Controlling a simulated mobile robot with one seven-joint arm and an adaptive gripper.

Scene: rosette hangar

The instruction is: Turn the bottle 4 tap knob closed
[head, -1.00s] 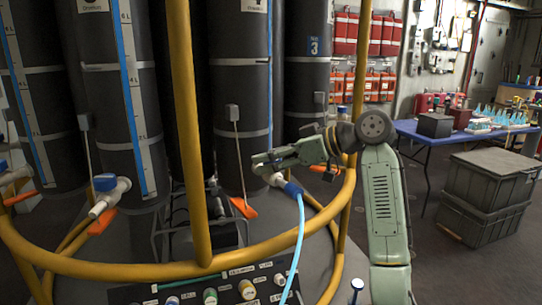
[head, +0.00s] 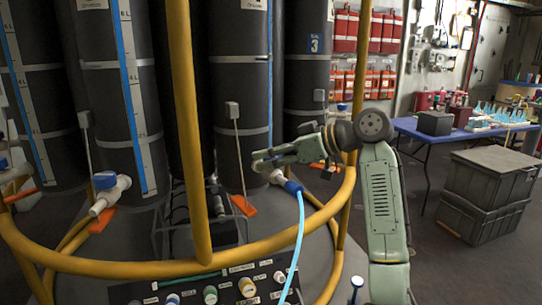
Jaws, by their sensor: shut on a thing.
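My gripper (head: 262,161) reaches left from the wrist, low in front of a tall dark bottle (head: 240,90), and is shut on the tap knob, which its fingers hide. The tap's pale outlet (head: 277,177) shows just below the fingers, with a blue collar (head: 291,187) and a light blue hose (head: 299,235) hanging from it. The knob's angle cannot be seen. No number 4 is readable on this bottle; the bottle (head: 314,85) behind to the right bears a number 3 label.
A yellow guard rail (head: 140,270) circles the bottles, with an upright post (head: 190,120) left of my gripper. A knob panel (head: 225,288) is below. Another tap with a blue knob (head: 104,181) is at left. A blue table (head: 450,134) and grey crates (head: 490,185) stand at right.

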